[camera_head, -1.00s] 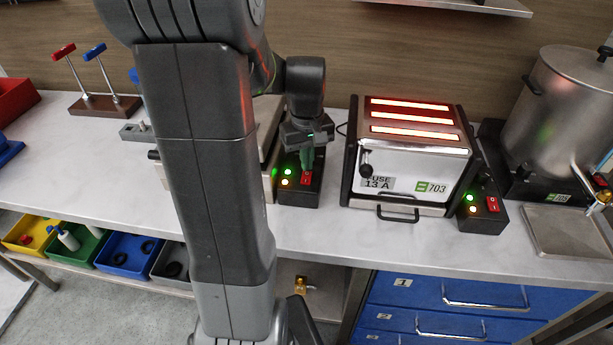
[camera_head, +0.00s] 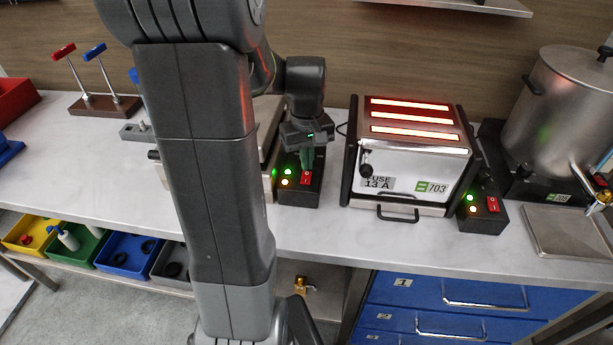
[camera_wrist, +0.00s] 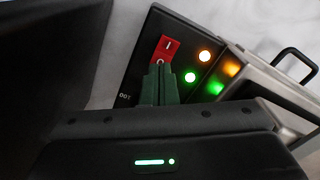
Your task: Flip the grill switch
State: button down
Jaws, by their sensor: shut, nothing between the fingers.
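A black switch box (camera_head: 301,197) stands on the counter in the middle of the head view. It carries a red rocker switch (camera_head: 306,178) and lit green and orange lamps. My gripper (camera_head: 306,165) points down over this box with its green fingers shut and empty. In the wrist view the fingertips (camera_wrist: 159,70) are at the lower end of the red rocker (camera_wrist: 167,48); I cannot tell whether they touch it. The appliance (camera_head: 268,150) left of the box is mostly hidden behind my arm, and its metal edge with a black handle shows in the wrist view (camera_wrist: 270,95).
A toaster-like heater (camera_head: 400,165) with glowing bars stands to the right. Its own switch box (camera_head: 482,213) has a red rocker and lit lamps. A metal urn (camera_head: 560,105) and drip tray (camera_head: 568,232) are at the far right. Bare counter (camera_head: 330,225) lies in front.

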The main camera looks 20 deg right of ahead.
aim_at(307, 173)
jog(key=shift+f+b, duration=0.65)
jog(key=shift+f, duration=0.35)
jog(key=shift+r, duration=0.2)
notch_tip(307, 173, up, 7)
jog(key=p, duration=0.6)
jog(key=shift+f, duration=0.1)
jog(key=shift+f, duration=0.2)
dwell(0.3)
